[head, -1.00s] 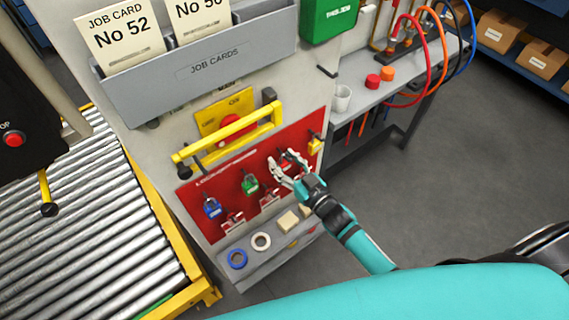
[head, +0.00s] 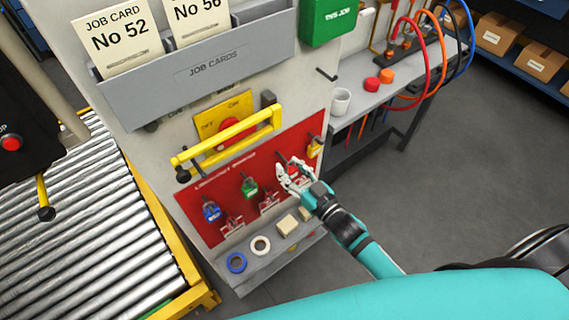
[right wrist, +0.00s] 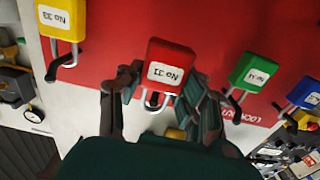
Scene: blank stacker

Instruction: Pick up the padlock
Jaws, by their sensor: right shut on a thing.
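A red padlock (right wrist: 170,62) labelled No 31 sits between the two fingers of my right gripper (right wrist: 163,88) in the right wrist view, its shackle pointing down in the picture. In the head view my right gripper (head: 290,174) is shut on it in front of the red lockout board (head: 205,197), and its fingers mostly hide the padlock. A bare hook shows just above the fingers. Green (head: 250,187), blue (head: 211,210) and yellow (head: 315,148) padlocks hang on the same board. My left gripper is out of view.
A yellow handle (head: 225,137) sticks out above the board. A bench (head: 375,105) stands at the right, a roller conveyor (head: 80,230) at the left.

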